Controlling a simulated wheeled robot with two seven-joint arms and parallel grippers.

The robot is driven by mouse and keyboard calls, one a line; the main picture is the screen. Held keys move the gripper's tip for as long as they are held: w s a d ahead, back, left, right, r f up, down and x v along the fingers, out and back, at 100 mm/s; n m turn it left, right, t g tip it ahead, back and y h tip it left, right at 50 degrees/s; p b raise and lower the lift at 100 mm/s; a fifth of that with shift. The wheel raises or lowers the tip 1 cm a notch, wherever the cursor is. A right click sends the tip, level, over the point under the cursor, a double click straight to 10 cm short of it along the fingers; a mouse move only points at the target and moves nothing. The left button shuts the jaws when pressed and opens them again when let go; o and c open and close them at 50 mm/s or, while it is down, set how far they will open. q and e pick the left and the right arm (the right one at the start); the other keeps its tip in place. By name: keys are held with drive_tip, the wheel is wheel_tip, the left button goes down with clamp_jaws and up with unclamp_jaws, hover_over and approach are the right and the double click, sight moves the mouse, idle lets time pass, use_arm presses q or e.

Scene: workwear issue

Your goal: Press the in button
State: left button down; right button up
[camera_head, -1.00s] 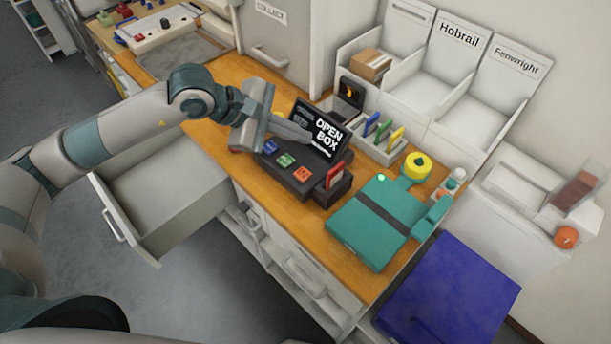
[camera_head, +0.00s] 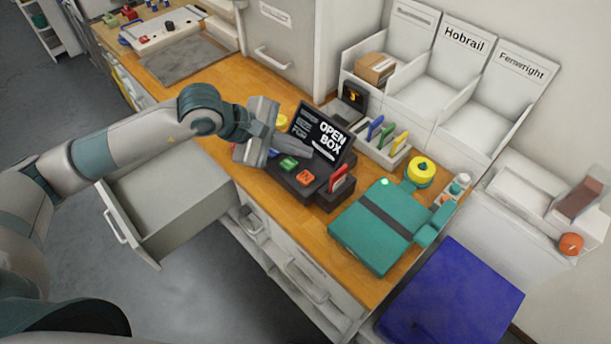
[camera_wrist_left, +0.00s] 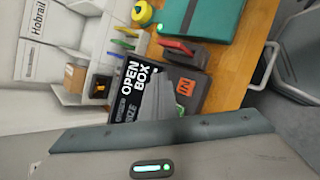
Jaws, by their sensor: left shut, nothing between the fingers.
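The orange in button (camera_head: 305,178) is at the right end of a button row on a dark console (camera_head: 318,197). In the left wrist view its label "IN" shows on the button (camera_wrist_left: 184,88). A screen (camera_head: 322,134) behind the row reads "OPEN BOX". My left gripper (camera_head: 306,149) is shut and empty. Its fingers are over the console in front of the screen, close to the green button (camera_head: 289,163). The fingertips also show in the left wrist view (camera_wrist_left: 168,88), beside the in button; I cannot tell whether they touch anything. The blue button is mostly hidden by the gripper. My right gripper is out of view.
A red card (camera_head: 339,178) stands in the console's right part. A teal case (camera_head: 380,228) lies to the right. A tray with coloured tags (camera_head: 378,140) and white bins (camera_head: 425,85) stand behind. An open drawer (camera_head: 165,205) sticks out below the counter at left.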

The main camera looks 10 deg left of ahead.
use_arm(q)
drive_tip(key=b, duration=0.2)
hover_over(300, 178)
wheel_tip(300, 178, down, 5)
drive_tip(key=shift+r, duration=0.2)
drive_tip(key=shift+f+b, duration=0.6)
drive_tip(key=shift+b, duration=0.1)
idle(1.3)
drive_tip(key=shift+f+b, duration=0.4)
drive_tip(key=shift+b, duration=0.4)
drive_tip(key=shift+f+b, duration=0.5)
drive_tip(key=shift+b, duration=0.2)
idle(0.9)
drive_tip(key=shift+r, duration=0.95)
